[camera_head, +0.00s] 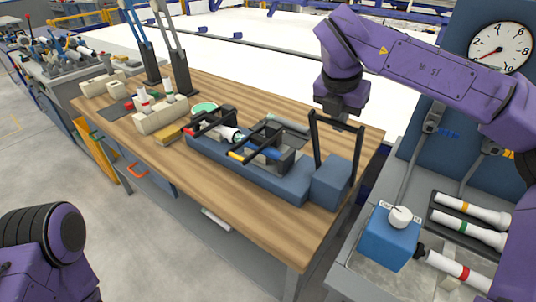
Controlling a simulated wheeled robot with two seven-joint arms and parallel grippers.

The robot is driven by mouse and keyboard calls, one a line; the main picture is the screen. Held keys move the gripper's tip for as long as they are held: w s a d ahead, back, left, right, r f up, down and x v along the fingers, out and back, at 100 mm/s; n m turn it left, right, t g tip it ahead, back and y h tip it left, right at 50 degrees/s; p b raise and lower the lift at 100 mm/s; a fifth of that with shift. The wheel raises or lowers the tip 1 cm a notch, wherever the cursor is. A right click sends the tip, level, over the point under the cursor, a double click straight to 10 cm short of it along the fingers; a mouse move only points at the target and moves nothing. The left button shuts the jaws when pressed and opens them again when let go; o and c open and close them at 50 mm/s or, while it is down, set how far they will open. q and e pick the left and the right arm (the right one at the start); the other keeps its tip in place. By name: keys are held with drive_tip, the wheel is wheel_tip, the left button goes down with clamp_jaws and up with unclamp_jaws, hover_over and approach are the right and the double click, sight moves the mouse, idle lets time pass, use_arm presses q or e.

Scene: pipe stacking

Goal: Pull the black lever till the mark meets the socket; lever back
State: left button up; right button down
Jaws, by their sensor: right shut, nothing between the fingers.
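The black lever (316,139) is an upright frame at the right end of a blue press bench (250,175) on the wooden table. It rises beside a blue block (331,184). My right gripper (341,113) points down at the lever's top bar; its fingers are shut, and whether they touch the bar cannot be told. In the bench lies a white pipe (226,132) with a red end and a green mark near a dark clamp. A blue piece with a yellow end (240,155) lies beside it. The socket and its gap to the mark are too small to judge. My left gripper is outside the view.
At right are a dial gauge (500,47), a blue box with a white knob (389,240) and several pipes (470,206). The front table strip is clear.

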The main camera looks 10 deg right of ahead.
drive_tip(key=s+a+f+b, duration=0.1)
drive_tip(key=s+a+b, duration=0.1)
drive_tip(key=a+b, duration=0.1)
drive_tip(key=shift+s+a+f, duration=0.1)
drive_tip(key=shift+s+f, duration=0.25)
drive_tip(key=shift+f, duration=0.05)
idle(0.4)
drive_tip(key=shift+f+b, duration=0.1)
drive_tip(key=shift+b, duration=0.25)
